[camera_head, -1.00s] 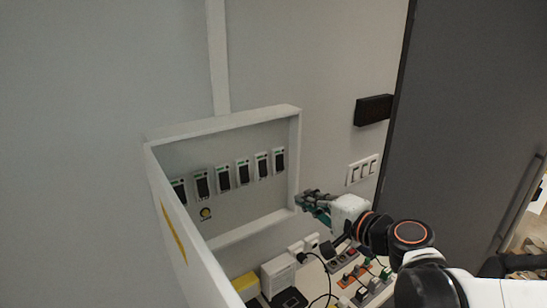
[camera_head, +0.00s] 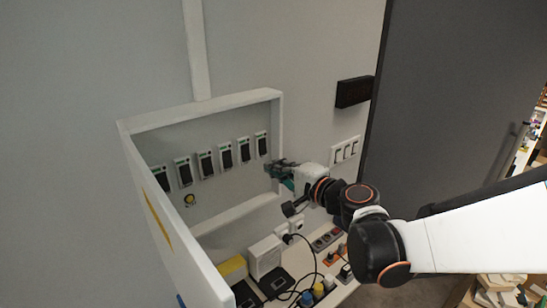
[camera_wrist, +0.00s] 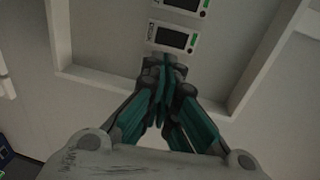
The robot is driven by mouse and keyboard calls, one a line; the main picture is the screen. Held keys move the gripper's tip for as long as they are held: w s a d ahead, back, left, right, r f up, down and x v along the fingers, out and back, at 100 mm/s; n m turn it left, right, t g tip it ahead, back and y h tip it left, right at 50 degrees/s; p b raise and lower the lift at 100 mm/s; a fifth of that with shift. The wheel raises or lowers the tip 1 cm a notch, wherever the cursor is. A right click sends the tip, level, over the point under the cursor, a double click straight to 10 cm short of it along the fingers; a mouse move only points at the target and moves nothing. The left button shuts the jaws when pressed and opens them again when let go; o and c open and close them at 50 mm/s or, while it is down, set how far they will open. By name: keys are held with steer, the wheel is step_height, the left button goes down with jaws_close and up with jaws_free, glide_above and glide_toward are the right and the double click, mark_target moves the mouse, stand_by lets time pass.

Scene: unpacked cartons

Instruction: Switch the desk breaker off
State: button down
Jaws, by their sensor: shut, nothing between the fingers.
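The open white breaker box (camera_head: 200,109) on the wall holds a row of several breakers with black faces. The rightmost breaker (camera_head: 261,145) is the one nearest my gripper (camera_head: 270,168). In the wrist view a breaker with a dark face and green mark (camera_wrist: 174,38) sits just beyond my fingertips (camera_wrist: 165,65). The fingers are shut and empty, pointing at the lower end of this breaker; I cannot tell whether they touch it. A second breaker (camera_wrist: 188,5) shows partly at the top edge.
The box's open door (camera_head: 170,235) with a yellow stripe stands at the left. A round yellow button (camera_head: 190,200) sits below the breakers.

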mark_target(251, 156)
steer(key=x, duration=0.8)
steer(key=shift+w+a+f, duration=0.1)
steer(key=shift+w+a, duration=0.1)
stand_by(0.3)
steer(key=shift+b, duration=0.3)
steer(key=shift+s+d+f, duration=0.15)
steer(key=shift+s+f, duration=0.05)
steer(key=f+b+v, duration=0.1)
steer(key=f+v, duration=0.2)
steer(key=v, duration=1)
